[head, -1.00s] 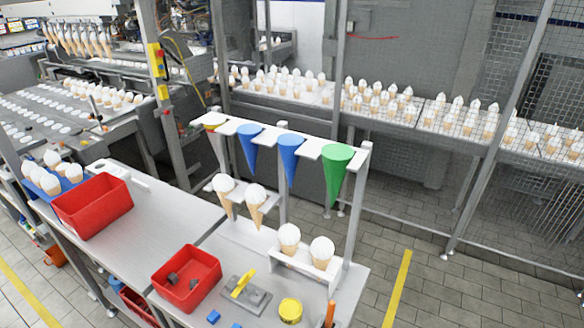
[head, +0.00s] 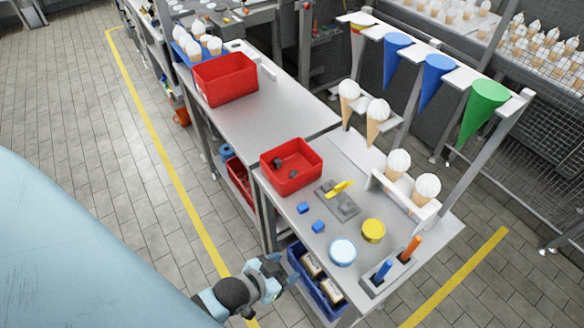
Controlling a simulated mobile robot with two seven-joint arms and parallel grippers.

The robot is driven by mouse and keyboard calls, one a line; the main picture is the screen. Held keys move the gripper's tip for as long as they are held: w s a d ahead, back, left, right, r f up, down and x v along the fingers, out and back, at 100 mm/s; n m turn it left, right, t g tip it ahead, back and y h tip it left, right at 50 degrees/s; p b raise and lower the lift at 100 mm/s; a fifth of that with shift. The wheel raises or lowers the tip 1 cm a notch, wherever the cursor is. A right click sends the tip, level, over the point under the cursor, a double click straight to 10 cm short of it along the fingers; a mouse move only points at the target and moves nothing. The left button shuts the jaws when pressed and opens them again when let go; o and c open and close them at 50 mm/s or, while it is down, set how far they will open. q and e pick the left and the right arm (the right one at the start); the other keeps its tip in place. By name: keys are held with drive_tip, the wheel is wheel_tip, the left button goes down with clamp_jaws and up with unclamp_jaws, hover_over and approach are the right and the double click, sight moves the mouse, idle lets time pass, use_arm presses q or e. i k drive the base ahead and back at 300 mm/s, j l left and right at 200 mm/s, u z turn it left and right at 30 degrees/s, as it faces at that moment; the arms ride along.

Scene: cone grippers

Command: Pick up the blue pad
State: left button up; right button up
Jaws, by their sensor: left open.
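Two small blue blocks lie on the grey worktable: one blue block (head: 303,208) and, just to its front right, another blue block (head: 318,226). They are pad-like pieces, and I cannot tell which is the blue pad. My left gripper (head: 284,268) is open beside the table's front left side, below and left of the blocks. It is apart from both, and nothing shows between its fingers. My right gripper is not in view.
Around the blocks are a red bin (head: 291,168), a grey plate with a yellow handle (head: 338,198), a yellow tin (head: 373,231), a pale blue-lidded tub (head: 342,252) and a tool holder (head: 390,273). A blue crate (head: 318,285) sits below the tabletop, near my gripper.

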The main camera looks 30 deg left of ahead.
sight(302, 208)
drive_tip(key=k+u, duration=0.1)
drive_tip(key=u, duration=0.3)
drive_tip(key=k+j+u, duration=0.1)
drive_tip(key=u, duration=0.25)
